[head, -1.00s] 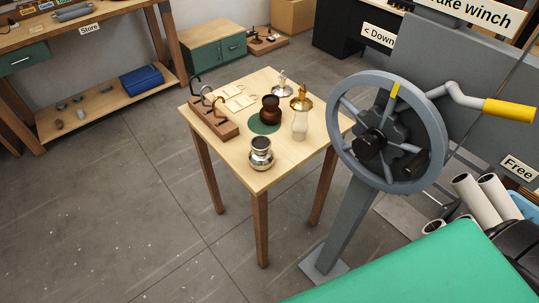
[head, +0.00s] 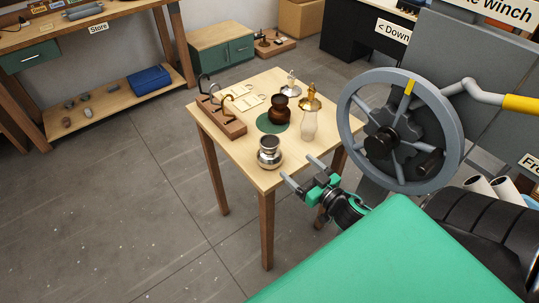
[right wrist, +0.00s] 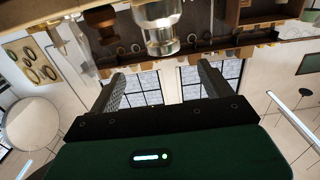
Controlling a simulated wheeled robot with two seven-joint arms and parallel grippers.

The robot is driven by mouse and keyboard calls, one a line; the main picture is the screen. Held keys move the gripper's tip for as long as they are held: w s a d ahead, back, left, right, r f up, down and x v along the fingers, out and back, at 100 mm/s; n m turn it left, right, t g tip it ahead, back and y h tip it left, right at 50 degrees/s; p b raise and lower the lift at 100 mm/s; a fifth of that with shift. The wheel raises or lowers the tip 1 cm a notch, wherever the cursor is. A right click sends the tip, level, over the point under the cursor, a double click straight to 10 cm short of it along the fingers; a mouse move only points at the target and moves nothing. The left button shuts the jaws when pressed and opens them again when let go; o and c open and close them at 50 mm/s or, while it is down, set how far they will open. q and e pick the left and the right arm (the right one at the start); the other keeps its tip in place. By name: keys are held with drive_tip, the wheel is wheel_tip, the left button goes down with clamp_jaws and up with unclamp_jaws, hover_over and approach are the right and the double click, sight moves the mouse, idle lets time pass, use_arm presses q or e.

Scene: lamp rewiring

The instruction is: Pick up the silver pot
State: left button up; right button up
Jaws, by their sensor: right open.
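The silver pot (head: 270,157) stands upright at the near corner of the small wooden table (head: 240,137). It is round-bodied with a wide neck and a dark mouth. My right gripper (head: 299,168) is open and empty, just right of the pot, with its two fingers pointing toward the table. They appear apart from the pot. In the right wrist view, a shiny silver vessel, which looks like the pot (right wrist: 158,28), is at top centre, beyond the open fingers of my right gripper (right wrist: 162,78). My left gripper is not in view.
A large grey handwheel (head: 350,120) stands close on the right. The floor left of the table is clear.

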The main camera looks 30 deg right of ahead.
sight(270, 144)
drive_tip(key=w, duration=0.2)
drive_tip(key=w+p, duration=0.1)
drive_tip(key=w, duration=0.2)
drive_tip(key=w+p, duration=0.1)
drive_tip(key=w, duration=0.2)
drive_tip(key=shift+w+a+r, duration=0.1)
drive_tip(key=shift+a+r, duration=0.1)
drive_tip(key=shift+a, duration=0.15)
drive_tip(key=w, duration=0.1)
drive_tip(key=w+p, duration=0.1)
drive_tip(key=w, duration=0.1)
drive_tip(key=w+a+p, duration=0.1)
drive_tip(key=shift+w+r, duration=0.25)
drive_tip(key=shift+w, duration=0.1)
drive_tip(key=shift+w+f+p, duration=0.1)
drive_tip(key=shift+w+p, duration=0.2)
drive_tip(key=shift+w, duration=0.05)
drive_tip(key=c, duration=1.6)
